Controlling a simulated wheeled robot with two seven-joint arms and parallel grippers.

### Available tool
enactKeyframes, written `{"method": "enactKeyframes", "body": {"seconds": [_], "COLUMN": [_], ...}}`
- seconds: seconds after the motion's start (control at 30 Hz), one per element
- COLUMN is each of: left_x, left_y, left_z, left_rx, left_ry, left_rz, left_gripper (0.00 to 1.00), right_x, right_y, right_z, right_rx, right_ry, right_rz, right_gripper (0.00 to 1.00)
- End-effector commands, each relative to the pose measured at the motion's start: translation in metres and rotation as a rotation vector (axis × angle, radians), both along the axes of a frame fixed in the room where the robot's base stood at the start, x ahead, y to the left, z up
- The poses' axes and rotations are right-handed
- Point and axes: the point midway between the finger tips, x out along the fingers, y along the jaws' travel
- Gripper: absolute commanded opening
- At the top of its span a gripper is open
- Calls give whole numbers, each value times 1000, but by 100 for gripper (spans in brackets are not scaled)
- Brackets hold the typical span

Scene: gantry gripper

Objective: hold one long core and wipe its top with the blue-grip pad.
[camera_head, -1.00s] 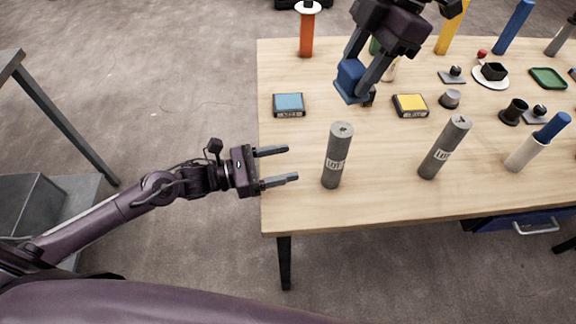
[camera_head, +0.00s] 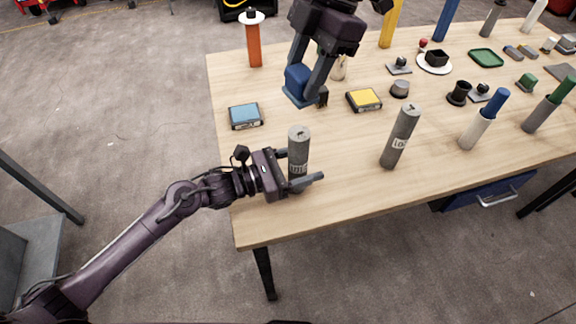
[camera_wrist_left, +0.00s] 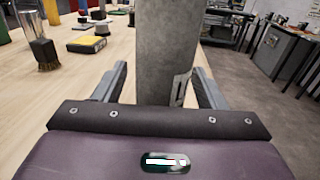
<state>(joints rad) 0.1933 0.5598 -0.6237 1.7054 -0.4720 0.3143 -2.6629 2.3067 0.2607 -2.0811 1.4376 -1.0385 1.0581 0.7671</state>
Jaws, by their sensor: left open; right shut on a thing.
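A second grey core (camera_head: 400,138) stands to the right, apart. My right gripper (camera_head: 306,88) is shut on the blue-grip pad (camera_head: 297,82), held above the table behind the first core. The pad's underside is hard to make out.
A blue box (camera_head: 245,116) and a yellow box (camera_head: 364,99) lie behind the cores. A brush (camera_wrist_left: 45,55) stands farther back. Bare tabletop (camera_head: 340,190) lies between the cores.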

Motion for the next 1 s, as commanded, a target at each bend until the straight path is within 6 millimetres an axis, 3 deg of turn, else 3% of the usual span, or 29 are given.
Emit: {"method": "enactKeyframes", "body": {"seconds": [0.33, 0.83, 1.0], "left_x": [2, 1, 1], "left_y": [-4, -4, -4], "left_z": [0, 0, 0], "left_rx": [0, 0, 0], "left_ry": [0, 0, 0], "left_rz": [0, 0, 0], "left_gripper": [65, 0, 0], "right_x": [0, 0, 0], "right_y": [0, 0, 0], "right_z": [0, 0, 0], "right_rx": [0, 0, 0], "right_ry": [0, 0, 0], "right_rz": [0, 0, 0], "right_gripper": [25, 25, 25]}}
